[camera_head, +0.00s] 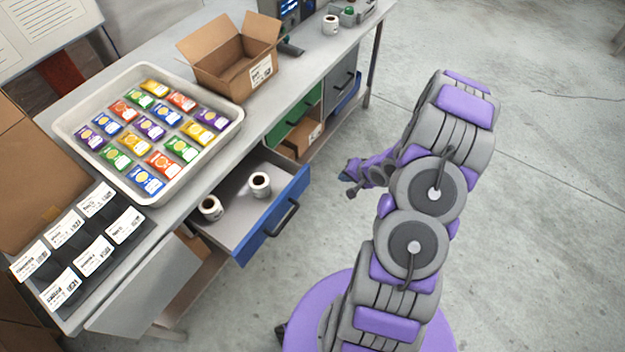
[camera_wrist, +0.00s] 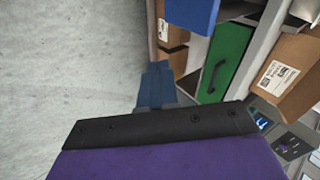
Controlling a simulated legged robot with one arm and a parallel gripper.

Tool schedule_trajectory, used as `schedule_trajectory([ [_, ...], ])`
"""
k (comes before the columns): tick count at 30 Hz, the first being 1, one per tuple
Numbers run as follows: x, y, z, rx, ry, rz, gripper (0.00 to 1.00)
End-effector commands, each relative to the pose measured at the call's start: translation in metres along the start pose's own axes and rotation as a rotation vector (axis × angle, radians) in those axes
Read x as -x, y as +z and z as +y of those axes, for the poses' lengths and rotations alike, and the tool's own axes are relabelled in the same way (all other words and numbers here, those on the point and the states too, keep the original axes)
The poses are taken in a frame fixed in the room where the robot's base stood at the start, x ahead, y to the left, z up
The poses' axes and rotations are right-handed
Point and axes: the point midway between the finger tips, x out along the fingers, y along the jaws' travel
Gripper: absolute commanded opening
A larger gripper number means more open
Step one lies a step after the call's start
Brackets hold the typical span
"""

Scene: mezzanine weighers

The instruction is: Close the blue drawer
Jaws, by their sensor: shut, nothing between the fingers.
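The blue drawer (camera_head: 272,222) is pulled out from under the workbench, with its blue front and dark handle (camera_head: 283,217) facing right. Two white rolls (camera_head: 210,208) (camera_head: 260,184) stand inside it. My gripper (camera_head: 346,178) is shut and empty, in the air to the right of the drawer front and apart from it. In the wrist view, my gripper's dark blue fingers (camera_wrist: 155,85) are together. A blue panel (camera_wrist: 190,14), which looks like the drawer front, shows at the top edge there, cut off by the frame.
A shut green drawer (camera_head: 294,117) with a handle lies beyond the blue one, a cardboard box (camera_head: 299,138) below it. Open floor (camera_head: 540,150) lies right.

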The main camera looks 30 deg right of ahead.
Motion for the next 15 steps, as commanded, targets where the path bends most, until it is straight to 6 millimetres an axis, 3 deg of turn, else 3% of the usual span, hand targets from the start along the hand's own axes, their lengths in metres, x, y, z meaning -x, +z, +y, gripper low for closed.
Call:
schedule_trajectory([
  [6, -0.015, 0.024, 0.010, -0.148, -0.147, -0.050, 0.00],
  [15, -0.031, 0.031, 0.008, -0.180, -0.182, -0.067, 0.00],
])
